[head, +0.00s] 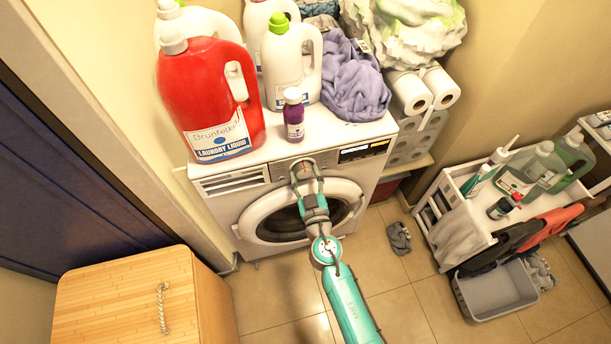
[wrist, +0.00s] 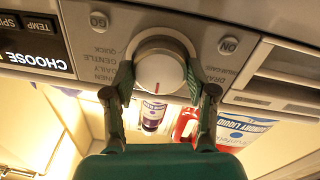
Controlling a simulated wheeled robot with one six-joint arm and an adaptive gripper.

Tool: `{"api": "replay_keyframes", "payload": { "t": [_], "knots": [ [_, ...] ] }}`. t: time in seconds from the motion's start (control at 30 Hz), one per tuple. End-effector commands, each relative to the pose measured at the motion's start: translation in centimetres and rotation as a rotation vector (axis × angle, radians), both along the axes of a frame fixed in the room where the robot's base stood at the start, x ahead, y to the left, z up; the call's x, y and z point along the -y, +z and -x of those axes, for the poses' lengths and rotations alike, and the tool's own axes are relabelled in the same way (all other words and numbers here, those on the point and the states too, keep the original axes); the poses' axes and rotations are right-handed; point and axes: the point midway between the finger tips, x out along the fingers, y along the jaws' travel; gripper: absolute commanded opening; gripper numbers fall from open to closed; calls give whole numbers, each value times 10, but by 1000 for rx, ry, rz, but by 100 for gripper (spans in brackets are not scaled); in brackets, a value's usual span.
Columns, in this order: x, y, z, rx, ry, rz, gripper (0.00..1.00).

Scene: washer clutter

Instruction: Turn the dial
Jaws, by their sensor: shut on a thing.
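The dial (wrist: 162,72) is a round silver-white knob with a red mark, on the washer's front panel, in the middle of the wrist view. My gripper (wrist: 160,75) has one finger on each side of the dial and is shut on it. In the head view my gripper (head: 306,172) reaches the top of the washing machine's (head: 216,189) front panel. Printed words and the GO and ON buttons show around the dial in the wrist view.
A red laundry bottle (head: 205,95), a white bottle (head: 290,75), a small purple bottle (head: 293,115) and purple cloth (head: 352,85) stand on the washer. A wooden hamper (head: 130,300) is at lower left. A white cart (head: 455,215) is at right. Tiled floor is partly free.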

Motion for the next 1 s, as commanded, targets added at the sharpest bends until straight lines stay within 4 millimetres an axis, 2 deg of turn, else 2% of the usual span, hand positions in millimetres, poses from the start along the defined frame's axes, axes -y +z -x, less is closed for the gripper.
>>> {"api": "replay_keyframes", "payload": {
  "t": [0.27, 0.7, 1.0],
  "knots": [
    [0, 0, 0, 30, 1, 102, 22],
    [-1, 0, 0, 119, 1, 413, 22],
    [-1, -1, 0, 160, 2, 553, 22]
  ]
}}
